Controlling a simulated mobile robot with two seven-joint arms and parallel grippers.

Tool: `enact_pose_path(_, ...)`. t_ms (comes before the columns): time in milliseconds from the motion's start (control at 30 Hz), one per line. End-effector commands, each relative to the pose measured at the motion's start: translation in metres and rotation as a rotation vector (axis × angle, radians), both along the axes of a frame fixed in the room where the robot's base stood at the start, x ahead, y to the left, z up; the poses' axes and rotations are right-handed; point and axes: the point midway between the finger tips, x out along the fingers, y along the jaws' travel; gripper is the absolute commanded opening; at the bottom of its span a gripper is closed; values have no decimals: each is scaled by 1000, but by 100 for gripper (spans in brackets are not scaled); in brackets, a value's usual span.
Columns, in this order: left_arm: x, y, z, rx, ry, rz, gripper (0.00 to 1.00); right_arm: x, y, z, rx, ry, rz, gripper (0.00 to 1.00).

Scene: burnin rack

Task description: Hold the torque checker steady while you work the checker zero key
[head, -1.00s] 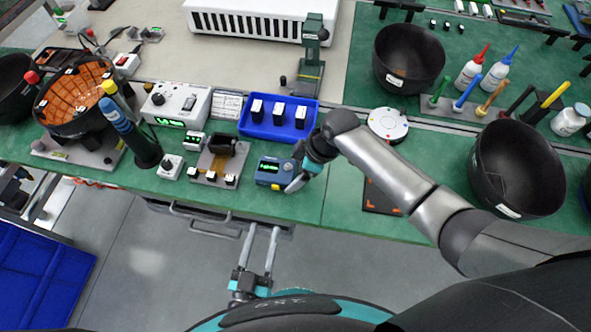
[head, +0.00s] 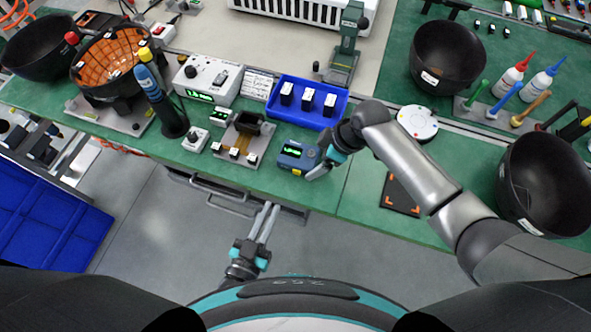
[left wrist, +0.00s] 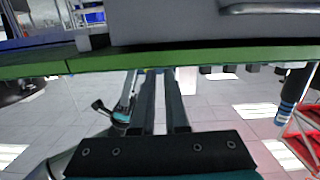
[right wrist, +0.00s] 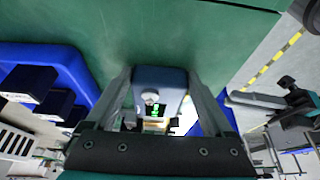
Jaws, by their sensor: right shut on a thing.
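The torque checker (head: 290,157) is a small blue box with a lit green display, near the front edge of the green bench. My right gripper (head: 318,168) is shut on it from the right side. In the right wrist view the fingers lie on either side of the checker (right wrist: 160,78), with its round knob and green display between them. The zero key cannot be made out clearly. My left gripper (head: 274,205) is below the front edge of the bench, empty, its fingers a narrow gap apart. The left wrist view shows these fingers (left wrist: 160,75) under the bench edge.
A blue tray (head: 337,119) with several black and white blocks stands behind the checker. A fixture board (head: 260,160) and a grey meter box (head: 212,78) are to its left. A drawer handle (head: 212,193) projects below the bench edge. Bare green bench lies right of my right gripper.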

Motion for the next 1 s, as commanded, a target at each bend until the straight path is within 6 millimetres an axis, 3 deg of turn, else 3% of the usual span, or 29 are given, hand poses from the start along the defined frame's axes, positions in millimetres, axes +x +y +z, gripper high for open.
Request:
enact_pose_path(200,16,26,-15,199,123,-77,0,0,0,0,1,-1,0,12)
enact_pose_path(567,16,41,-20,492,319,-294,0,0,0,0,2,-1,0,12)
enact_pose_path(767,14,38,-1,648,371,-462,0,0,1,0,2,-1,0,12)
enact_pose_path(1000,17,29,47,843,329,-695,0,0,1,0,2,-1,0,12)
